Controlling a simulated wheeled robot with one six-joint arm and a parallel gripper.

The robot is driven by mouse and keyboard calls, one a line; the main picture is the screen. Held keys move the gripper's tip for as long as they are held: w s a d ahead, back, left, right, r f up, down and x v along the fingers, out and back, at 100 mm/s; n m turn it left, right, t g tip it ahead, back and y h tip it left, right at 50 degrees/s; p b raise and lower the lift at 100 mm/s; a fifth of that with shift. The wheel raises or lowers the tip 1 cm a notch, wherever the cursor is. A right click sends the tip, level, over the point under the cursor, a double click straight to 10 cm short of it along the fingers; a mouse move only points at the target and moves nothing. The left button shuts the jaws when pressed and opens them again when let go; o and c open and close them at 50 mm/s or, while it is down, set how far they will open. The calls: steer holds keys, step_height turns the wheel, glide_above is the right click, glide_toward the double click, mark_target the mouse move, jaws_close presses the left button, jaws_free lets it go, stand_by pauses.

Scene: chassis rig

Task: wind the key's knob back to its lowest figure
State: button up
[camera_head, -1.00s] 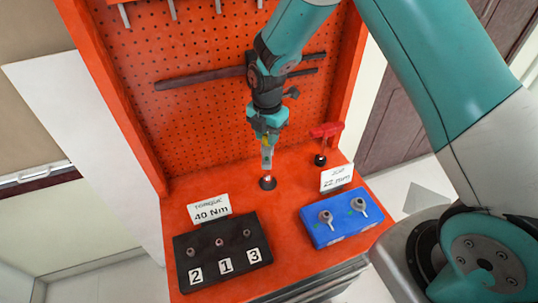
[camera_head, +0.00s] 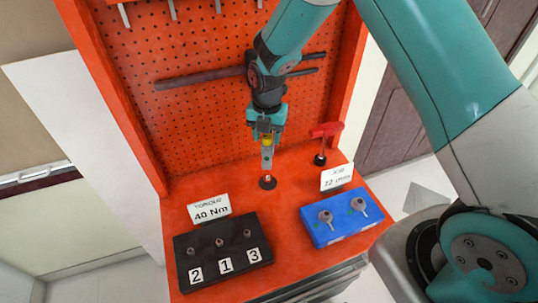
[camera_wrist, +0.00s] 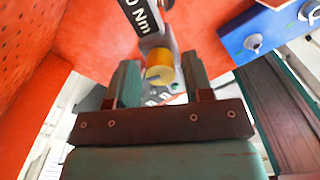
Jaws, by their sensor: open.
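The key stands upright on the orange bench, its grey body (camera_head: 267,159) rising from a small black round holder (camera_head: 268,183). Its yellow knob (camera_head: 267,140) is at the top, just under my gripper (camera_head: 266,132). In the wrist view the knob (camera_wrist: 160,76) lies between the two fingers of my open gripper (camera_wrist: 161,84), with a gap visible on each side. The grey key body (camera_wrist: 154,42) continues beyond it. The figures on the knob are too small to read. A white card (camera_head: 210,208) reads "40 Nm".
A black block (camera_head: 222,255) with several posts, labelled 2, 1 and 3, is at front left. A blue block (camera_head: 343,226) with two grey pieces is at right, behind it a second card (camera_head: 337,177). A red T-handled tool (camera_head: 326,130) stands at back right. An orange pegboard (camera_head: 190,110) rises behind.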

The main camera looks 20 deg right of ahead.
stand_by(0.3)
steer(key=shift+r+p, duration=2.2)
steer(key=shift+r, duration=0.85)
steer(key=s+a+r+m+y+b, duration=0.1)
steer(key=s+a+r+m+b, duration=0.15)
steer(key=s+r+m, duration=0.35)
steer(key=s+a+r+m+y+b, duration=0.1)
steer(key=s+r+m+y+b, duration=0.15)
steer(key=s+r+m, duration=0.35)
steer(key=s+r+m+b, duration=0.1)
steer(key=s+m+b, duration=0.2)
steer(key=s+m, duration=0.7)
steer(key=s+a, duration=0.1)
steer(key=s, duration=0.5)
steer(key=shift+r+y+b, duration=0.3)
steer(key=shift+r+y, duration=0.05)
steer(key=shift+r, duration=0.05)
